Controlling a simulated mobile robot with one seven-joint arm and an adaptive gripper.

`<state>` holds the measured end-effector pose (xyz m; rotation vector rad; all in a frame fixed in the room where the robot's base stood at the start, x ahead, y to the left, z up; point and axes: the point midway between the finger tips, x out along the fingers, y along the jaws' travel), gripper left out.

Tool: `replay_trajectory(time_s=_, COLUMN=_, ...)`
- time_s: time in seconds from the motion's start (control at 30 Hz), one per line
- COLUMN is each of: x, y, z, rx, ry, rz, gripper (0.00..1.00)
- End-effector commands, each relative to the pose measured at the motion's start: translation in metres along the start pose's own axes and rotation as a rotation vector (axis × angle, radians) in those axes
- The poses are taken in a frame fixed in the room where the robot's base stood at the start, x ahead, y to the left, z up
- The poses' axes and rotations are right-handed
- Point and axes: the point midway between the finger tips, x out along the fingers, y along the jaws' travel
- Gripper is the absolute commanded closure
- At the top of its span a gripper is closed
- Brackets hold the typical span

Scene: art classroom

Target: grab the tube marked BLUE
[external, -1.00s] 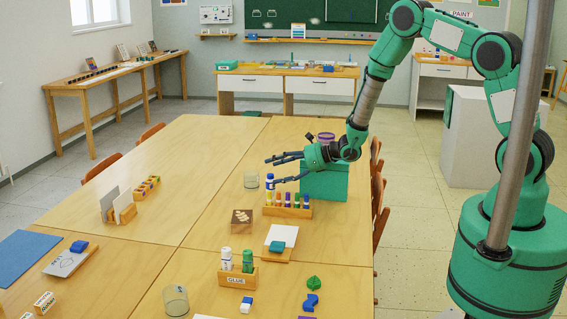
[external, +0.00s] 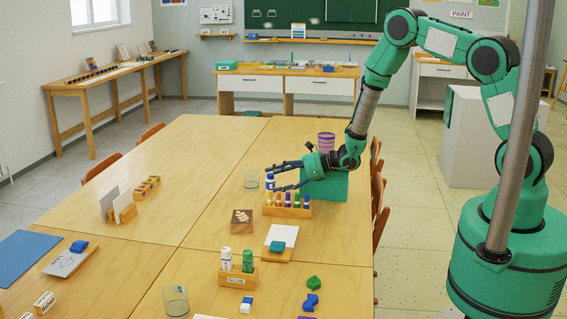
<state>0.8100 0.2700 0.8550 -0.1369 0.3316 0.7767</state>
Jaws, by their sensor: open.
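A small white tube with a blue cap (external: 270,181) stands upright behind the wooden rack. Its lettering is too small to read, so I cannot confirm the word BLUE. My gripper (external: 269,179) is open, turned sideways, with its fingers pointing left. In the picture the tube appears in the gap near the fingertips; I cannot tell whether it is truly between them in depth. The wooden rack (external: 288,212) just in front holds several upright tubes with coloured bands, their labels also unreadable.
A clear glass (external: 251,180) stands just left of the fingertips. A green box (external: 325,187) is under and behind my gripper, with a purple striped container (external: 326,142) beyond.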

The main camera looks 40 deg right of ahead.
Motion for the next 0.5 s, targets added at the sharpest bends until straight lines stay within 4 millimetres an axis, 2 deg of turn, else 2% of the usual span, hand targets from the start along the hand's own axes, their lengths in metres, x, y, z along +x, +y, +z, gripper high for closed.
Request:
replay_trajectory(time_s=0.27, x=0.001, y=0.0, z=-0.004, rx=0.0, ry=0.001, rz=0.0, gripper=0.35)
replay_trajectory(time_s=0.5, x=0.01, y=0.0, z=-0.029, rx=0.001, ry=0.003, rz=0.0, gripper=0.35)
